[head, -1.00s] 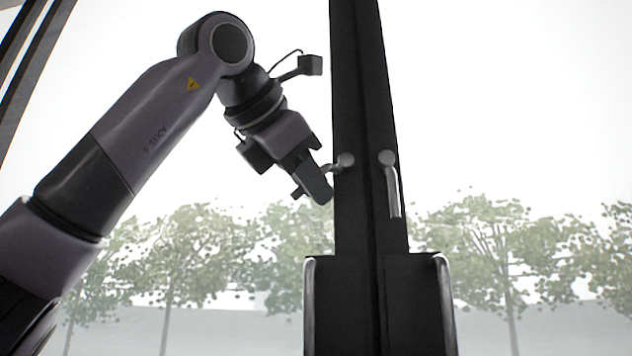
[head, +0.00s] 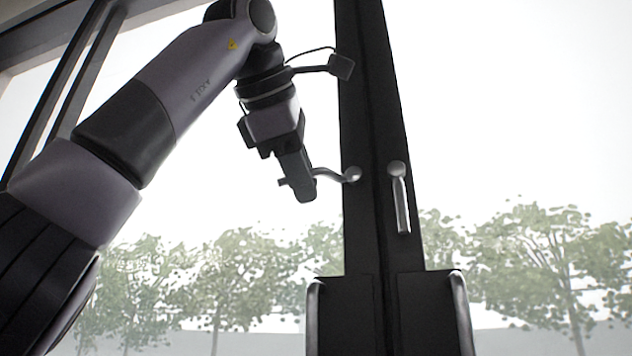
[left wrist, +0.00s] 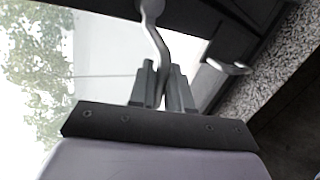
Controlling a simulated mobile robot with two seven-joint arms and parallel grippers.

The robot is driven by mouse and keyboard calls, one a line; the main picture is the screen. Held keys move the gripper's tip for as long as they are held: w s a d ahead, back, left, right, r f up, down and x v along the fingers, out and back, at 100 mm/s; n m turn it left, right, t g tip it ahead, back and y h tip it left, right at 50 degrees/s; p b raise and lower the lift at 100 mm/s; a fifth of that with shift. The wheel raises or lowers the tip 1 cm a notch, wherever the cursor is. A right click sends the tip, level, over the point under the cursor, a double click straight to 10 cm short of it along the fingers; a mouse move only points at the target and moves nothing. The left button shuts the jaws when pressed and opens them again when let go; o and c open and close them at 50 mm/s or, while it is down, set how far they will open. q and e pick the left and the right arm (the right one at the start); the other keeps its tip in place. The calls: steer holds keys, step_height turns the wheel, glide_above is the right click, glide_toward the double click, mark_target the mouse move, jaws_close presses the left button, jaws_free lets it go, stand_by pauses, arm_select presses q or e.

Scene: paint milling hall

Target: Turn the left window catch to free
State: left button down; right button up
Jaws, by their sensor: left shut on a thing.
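The left window catch (head: 352,174) is a small silver lever on the dark middle upright. Its round pivot is on the upright and its curved arm points left, about level, in the head view. My left gripper (head: 299,178) is shut on the arm's outer end. In the left wrist view the catch (left wrist: 157,42) runs down from its pivot between the two grey fingers (left wrist: 163,74); its tip is hidden between them. The right window catch (head: 402,205) hangs straight down beside it, with nothing touching it. My right gripper is not in view.
The dark window upright (head: 369,130) stands close to the right of my left gripper. Two silver bars (head: 314,315) (head: 461,310) are fixed lower on the frames. Bright glass with trees beyond fills both sides. The left wrist view shows a silver handle (left wrist: 229,67) near a speckled surface.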

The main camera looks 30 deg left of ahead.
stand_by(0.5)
arm_select(q)
steer(key=c, duration=1.2)
jaws_free()
steer(key=shift+c, duration=0.2)
